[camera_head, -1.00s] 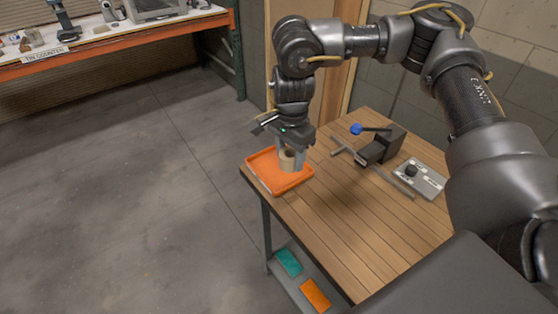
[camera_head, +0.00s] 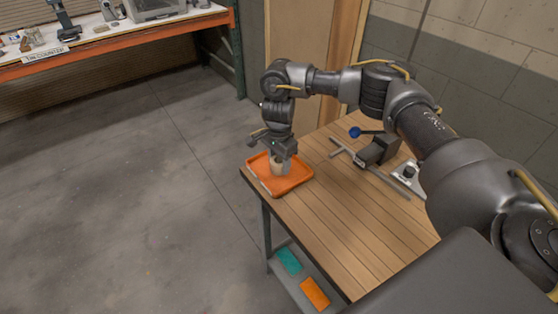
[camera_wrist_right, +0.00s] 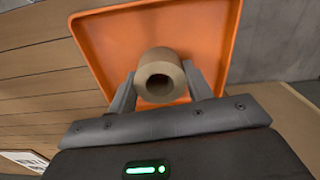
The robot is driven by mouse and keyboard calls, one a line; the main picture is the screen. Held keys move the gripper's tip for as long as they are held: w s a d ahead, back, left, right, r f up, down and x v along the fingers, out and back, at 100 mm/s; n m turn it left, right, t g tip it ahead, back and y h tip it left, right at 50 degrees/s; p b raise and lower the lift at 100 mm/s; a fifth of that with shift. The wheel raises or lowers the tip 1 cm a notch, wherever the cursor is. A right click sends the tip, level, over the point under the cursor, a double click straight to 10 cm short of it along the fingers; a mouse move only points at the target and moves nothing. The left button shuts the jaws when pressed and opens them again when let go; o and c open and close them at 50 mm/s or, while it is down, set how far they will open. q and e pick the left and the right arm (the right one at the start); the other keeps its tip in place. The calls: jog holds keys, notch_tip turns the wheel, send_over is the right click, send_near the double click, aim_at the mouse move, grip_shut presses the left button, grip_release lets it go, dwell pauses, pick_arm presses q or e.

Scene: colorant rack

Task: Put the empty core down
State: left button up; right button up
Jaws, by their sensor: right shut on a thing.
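The empty core (camera_head: 279,167) is a short tan cardboard tube with an open hole in its end. My right gripper (camera_head: 280,165) is shut on it, over the orange tray (camera_head: 296,184) at the left corner of the wooden table. In the right wrist view the core (camera_wrist_right: 161,76) sits between the two fingers of the gripper (camera_wrist_right: 163,92), with the orange tray (camera_wrist_right: 214,30) behind it. I cannot tell whether the core touches the tray floor. My left gripper is not in view.
The table's middle (camera_head: 330,215) is clear. A teal pad (camera_head: 289,261) and an orange pad (camera_head: 315,293) lie on the lower shelf.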

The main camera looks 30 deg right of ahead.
jog(key=shift+f, duration=0.25)
jog(key=shift+f, duration=0.15)
jog(key=o, duration=1)
jog(key=shift+c, duration=0.2)
notch_tip(320, 180, up, 12)
jog(key=shift+r+b, duration=0.2)
jog(key=shift+b, duration=0.25)
jog(key=shift+s, duration=0.1)
